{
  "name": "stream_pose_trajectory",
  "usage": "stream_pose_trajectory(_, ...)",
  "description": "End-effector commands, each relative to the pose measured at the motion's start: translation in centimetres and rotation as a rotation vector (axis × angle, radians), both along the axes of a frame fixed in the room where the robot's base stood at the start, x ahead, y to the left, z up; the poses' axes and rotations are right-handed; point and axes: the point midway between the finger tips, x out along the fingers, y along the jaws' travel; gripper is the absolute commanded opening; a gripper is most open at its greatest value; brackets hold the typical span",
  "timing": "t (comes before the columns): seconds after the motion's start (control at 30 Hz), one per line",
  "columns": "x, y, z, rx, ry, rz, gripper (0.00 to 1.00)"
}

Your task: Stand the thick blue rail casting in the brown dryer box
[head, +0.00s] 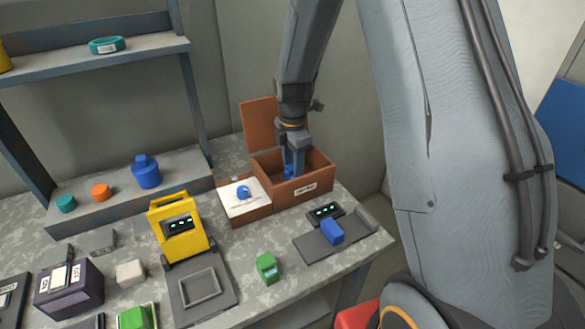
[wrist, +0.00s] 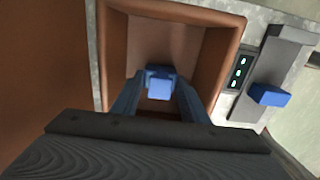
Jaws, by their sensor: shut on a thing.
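The brown dryer box (head: 318,180) stands at the back right of the bench with its lid (head: 259,125) raised; its walls also frame the wrist view (wrist: 230,50). My gripper (head: 293,163) reaches down into the box. In the wrist view my gripper (wrist: 160,80) is shut on a blue casting (wrist: 159,88) between its two fingers, inside the box opening. I take this to be the thick blue rail casting. In the head view the front wall hides its lower part. I cannot tell whether it touches the box floor.
A white card with a blue picture (head: 235,203) lies left of the box. A blue block (head: 332,232) sits on a grey plate with a display at right. A yellow device (head: 180,226), a green block (head: 267,267) and a dark box (head: 70,289) stand in front.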

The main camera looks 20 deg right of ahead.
Motion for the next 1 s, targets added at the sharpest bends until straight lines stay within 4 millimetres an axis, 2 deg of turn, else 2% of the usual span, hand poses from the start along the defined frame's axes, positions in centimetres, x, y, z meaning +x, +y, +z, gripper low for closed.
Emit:
stream_pose_trajectory(0.2,0.0,0.0,-0.3,0.000,0.000,0.000,0.12)
stream_pose_trajectory(0.23,0.0,0.0,-0.3,0.000,0.000,0.000,0.45)
stream_pose_trajectory(0.3,0.0,0.0,-0.2,0.000,0.000,0.000,0.57)
stream_pose_trajectory(0.33,0.0,0.0,-0.2,0.000,0.000,0.000,0.59)
stream_pose_trajectory(0.6,0.0,0.0,-0.2,0.000,0.000,0.000,0.59)
stream_pose_trajectory(0.73,0.1,0.0,0.5,0.000,-0.001,0.000,0.59)
stream_pose_trajectory(0.87,0.1,0.0,2.2,0.000,-0.003,0.000,0.59)
stream_pose_trajectory(1.0,0.2,0.0,5.0,0.000,-0.005,0.000,0.59)
